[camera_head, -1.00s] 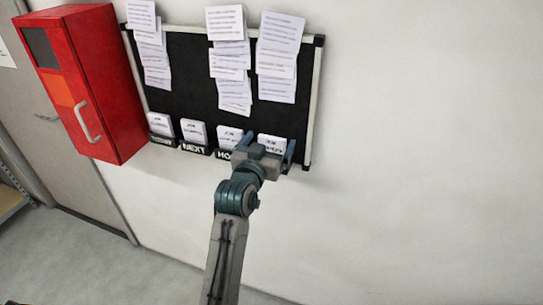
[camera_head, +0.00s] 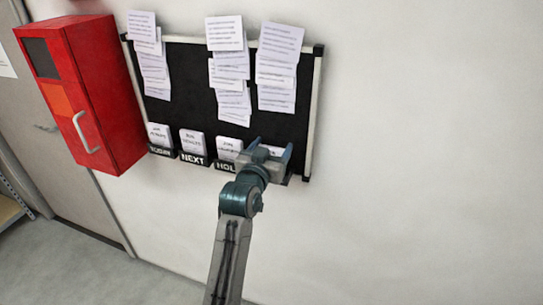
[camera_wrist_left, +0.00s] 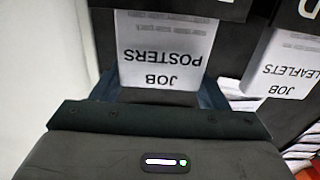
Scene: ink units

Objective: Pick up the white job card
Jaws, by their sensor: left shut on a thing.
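The white job card (camera_wrist_left: 165,50) reads "JOB POSTERS" upside down in the left wrist view. Its face is toward the wrist and its far end is at a dark holder. In the head view my left gripper (camera_head: 271,148) is at the rightmost holder of the black board and hides most of this card. The left gripper (camera_wrist_left: 158,90) is shut on the card, with a finger at each side edge. I cannot tell whether the card is clear of its holder. My right gripper is not in view.
The black board (camera_head: 190,110) carries pinned paper sheets (camera_head: 277,60) above the cards. Neighbouring holders hold similar white cards, including a "LEAFLETS" card (camera_wrist_left: 280,65) close beside. A red wall cabinet (camera_head: 90,100) stands out at the left. The wall (camera_head: 420,150) on the right is bare.

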